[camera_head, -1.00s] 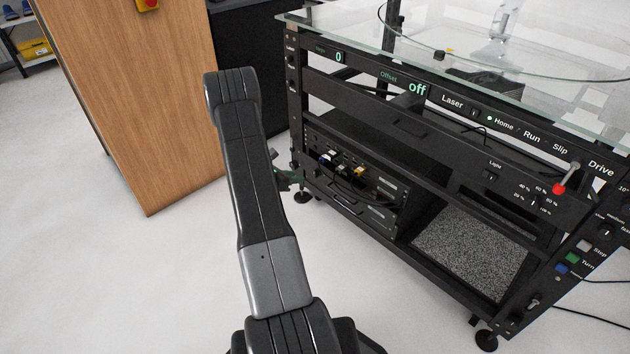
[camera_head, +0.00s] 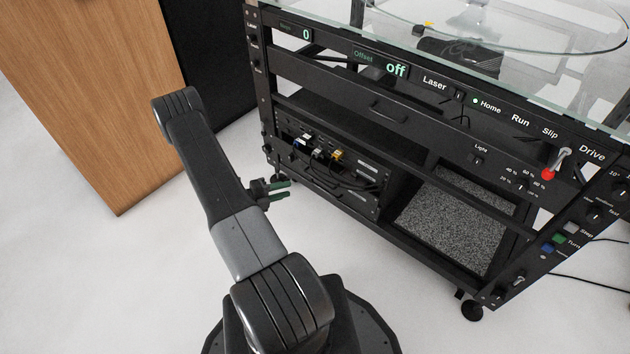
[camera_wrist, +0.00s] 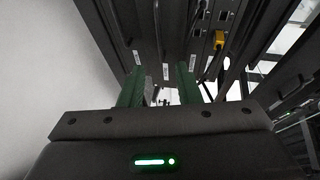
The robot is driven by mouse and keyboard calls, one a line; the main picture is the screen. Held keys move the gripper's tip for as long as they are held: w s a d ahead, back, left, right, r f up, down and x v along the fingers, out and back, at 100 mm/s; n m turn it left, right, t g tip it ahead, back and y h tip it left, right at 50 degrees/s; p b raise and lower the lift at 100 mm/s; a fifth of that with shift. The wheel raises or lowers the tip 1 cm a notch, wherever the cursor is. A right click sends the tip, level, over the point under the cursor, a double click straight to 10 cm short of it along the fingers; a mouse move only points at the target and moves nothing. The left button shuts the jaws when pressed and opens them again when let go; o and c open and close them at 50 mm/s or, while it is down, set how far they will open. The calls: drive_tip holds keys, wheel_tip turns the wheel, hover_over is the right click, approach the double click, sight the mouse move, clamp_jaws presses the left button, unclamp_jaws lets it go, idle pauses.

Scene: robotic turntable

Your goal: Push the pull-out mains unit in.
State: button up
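The mains unit (camera_head: 350,163) sits in the lower left bay of the black turntable rack. White, blue-white and yellow plugs with black cables stand on it. I cannot tell how far it sticks out of the bay. In the wrist view a yellow plug (camera_wrist: 219,40) and a row of sockets show at the top. My gripper (camera_head: 284,190) has green fingers and is in front of the rack's left end, left of and lower in the picture than the plugs. Its fingers are apart with nothing held between them; they also show apart in the wrist view (camera_wrist: 160,80).
The rack's glass top (camera_head: 400,30) overhangs above. A red-knobbed lever (camera_head: 549,172) and buttons are at the right. A speckled grey panel (camera_head: 455,222) lies in the bay beside the unit. A wooden cabinet (camera_head: 95,95) stands at the left. The floor in front is clear.

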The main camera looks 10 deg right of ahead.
drive_tip(key=b+x, duration=0.2)
drive_tip(key=x, duration=1)
drive_tip(key=shift+b, duration=0.4)
drive_tip(key=shift+c, duration=0.2)
clamp_jaws()
